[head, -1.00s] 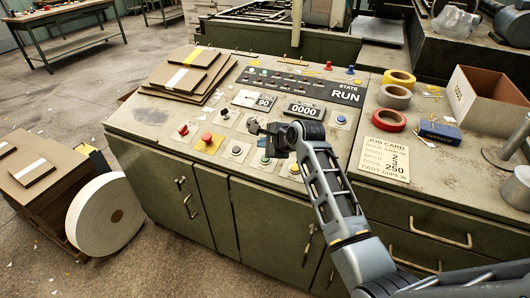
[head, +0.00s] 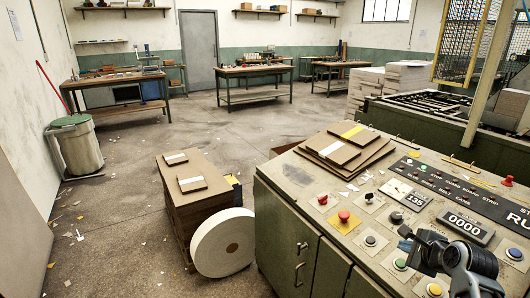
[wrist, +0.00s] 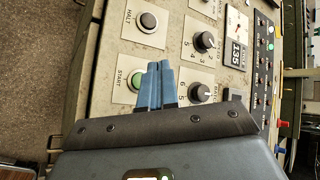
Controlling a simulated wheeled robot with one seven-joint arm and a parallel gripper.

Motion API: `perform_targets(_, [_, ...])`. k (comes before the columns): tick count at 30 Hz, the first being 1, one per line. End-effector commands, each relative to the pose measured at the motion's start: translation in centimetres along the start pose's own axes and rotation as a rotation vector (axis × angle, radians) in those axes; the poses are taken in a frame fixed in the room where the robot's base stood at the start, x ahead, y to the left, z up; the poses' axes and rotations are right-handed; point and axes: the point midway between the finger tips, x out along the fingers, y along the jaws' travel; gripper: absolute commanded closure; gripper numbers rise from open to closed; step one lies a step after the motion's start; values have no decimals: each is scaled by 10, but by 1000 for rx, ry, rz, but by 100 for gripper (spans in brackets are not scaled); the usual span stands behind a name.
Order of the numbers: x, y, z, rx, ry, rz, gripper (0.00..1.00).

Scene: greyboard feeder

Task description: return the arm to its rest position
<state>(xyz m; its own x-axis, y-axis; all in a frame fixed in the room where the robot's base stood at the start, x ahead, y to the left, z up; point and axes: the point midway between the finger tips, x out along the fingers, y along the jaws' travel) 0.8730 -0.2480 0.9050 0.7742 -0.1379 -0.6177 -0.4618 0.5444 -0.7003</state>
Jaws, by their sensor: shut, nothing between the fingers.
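My gripper (head: 418,243) is above the front part of the control panel, low at the right of the head view. In the wrist view, its two blue fingers (wrist: 157,84) are shut together with nothing between them. They are over the panel beside the green START button (wrist: 137,81), which they partly overlap in the picture. The HALT button (wrist: 148,22) is further off, with a black knob (wrist: 205,41) to its right. The gap between fingertips and panel cannot be judged. Most of my arm is outside the head view.
The green console (head: 305,240) carries a red mushroom button (head: 343,216), dials and a counter (head: 461,225) reading 0000. Greyboard sheets (head: 345,148) lie on its back left. A white roll (head: 222,243) leans by a board stack (head: 190,205). Open floor lies left, with a bin (head: 76,147).

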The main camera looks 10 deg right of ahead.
Motion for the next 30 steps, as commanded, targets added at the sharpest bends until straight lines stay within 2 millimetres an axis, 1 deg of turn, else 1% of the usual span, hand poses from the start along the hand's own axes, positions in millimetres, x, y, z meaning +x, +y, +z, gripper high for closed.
perform_targets(2, [-2,14,-2,-35,4,-1,100])
perform_targets(4, [-7,33,-3,-94,9,-8,100])
perform_targets(7, [-20,71,-5,-224,17,-25,100])
perform_targets(9, [-33,98,-7,-331,24,-40,100])
perform_targets(11, [-46,120,-8,-424,27,-54,100])
perform_targets(12, [-55,134,-8,-486,30,-64,100])
perform_targets(14, [-70,154,-8,-578,32,-79,100])
perform_targets(15, [-80,166,-7,-640,33,-89,100])
perform_targets(17, [-98,184,-7,-732,35,-104,100])
perform_targets(18, [-110,195,-7,-792,36,-114,100])
perform_targets(20, [-128,211,-5,-883,35,-131,100])
perform_targets(21, [-142,220,-4,-944,35,-143,100])
perform_targets(23, [-162,233,-3,-1034,35,-160,100])
perform_targets(24, [-176,241,-2,-1093,35,-173,100])
perform_targets(26, [-198,252,1,-1182,35,-194,100])
perform_targets(27, [-212,258,3,-1241,35,-208,100])
perform_targets(29, [-235,266,6,-1326,34,-229,100])
perform_targets(30, [-250,271,7,-1384,34,-244,100])
